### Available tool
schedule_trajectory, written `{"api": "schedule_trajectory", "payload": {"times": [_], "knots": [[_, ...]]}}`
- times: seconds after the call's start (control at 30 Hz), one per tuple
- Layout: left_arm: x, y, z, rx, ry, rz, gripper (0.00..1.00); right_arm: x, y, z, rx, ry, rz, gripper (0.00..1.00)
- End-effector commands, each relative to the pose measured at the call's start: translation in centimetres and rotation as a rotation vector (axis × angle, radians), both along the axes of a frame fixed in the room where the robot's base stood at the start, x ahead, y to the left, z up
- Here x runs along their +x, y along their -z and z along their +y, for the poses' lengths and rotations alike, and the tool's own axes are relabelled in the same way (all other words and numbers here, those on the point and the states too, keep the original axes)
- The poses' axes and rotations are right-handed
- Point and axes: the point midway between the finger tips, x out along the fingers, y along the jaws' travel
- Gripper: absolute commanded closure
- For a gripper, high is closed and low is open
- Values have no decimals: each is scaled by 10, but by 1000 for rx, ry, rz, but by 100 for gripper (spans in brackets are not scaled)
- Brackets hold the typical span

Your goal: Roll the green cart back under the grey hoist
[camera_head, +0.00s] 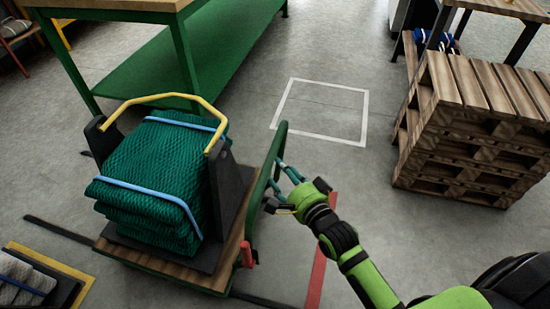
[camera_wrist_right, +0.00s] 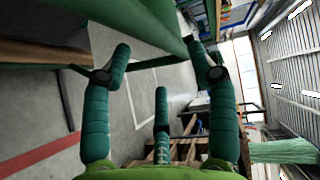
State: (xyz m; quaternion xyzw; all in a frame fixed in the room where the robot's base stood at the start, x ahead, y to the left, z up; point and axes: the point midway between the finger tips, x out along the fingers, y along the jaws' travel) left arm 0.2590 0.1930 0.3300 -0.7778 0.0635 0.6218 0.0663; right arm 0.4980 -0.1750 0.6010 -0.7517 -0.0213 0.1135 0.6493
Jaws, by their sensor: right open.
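The green cart (camera_head: 170,272) stands at the lower left in the head view, with a wooden deck and a green upright push handle (camera_head: 264,180) on its right side. It carries a stack of green netting (camera_head: 160,175) with blue straps, in a dark cradle with a yellow bar (camera_head: 170,97). My right gripper (camera_head: 279,185) is open beside the handle. In the right wrist view the handle (camera_wrist_right: 150,22) runs across the top near the spread fingertips (camera_wrist_right: 157,48); whether they touch it I cannot tell. I cannot make out the grey hoist. My left gripper is out of view.
A white square outline (camera_head: 363,119) marks bare floor beyond the cart. A stack of wooden pallets (camera_head: 455,150) stands at the right. A green bench (camera_head: 180,55) stands behind the cart. A red floor stripe (camera_head: 317,275) lies right of the cart. A low tray (camera_head: 60,270) is at lower left.

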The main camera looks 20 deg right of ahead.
Motion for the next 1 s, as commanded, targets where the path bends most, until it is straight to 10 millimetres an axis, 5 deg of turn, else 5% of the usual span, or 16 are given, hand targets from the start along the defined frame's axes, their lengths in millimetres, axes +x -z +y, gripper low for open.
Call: {"api": "schedule_trajectory", "payload": {"times": [0.43,0.8,0.83,0.97,1.0], "knots": [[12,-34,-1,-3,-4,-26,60,59,8,11,0,-1,-4,41],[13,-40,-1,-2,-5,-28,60,66,8,13,-1,0,-1,41],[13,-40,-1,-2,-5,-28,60,66,8,13,-1,0,-1,45],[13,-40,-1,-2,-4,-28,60,66,8,13,-1,0,-1,97],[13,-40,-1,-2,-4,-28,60,66,8,13,-2,0,-1,100]]}}
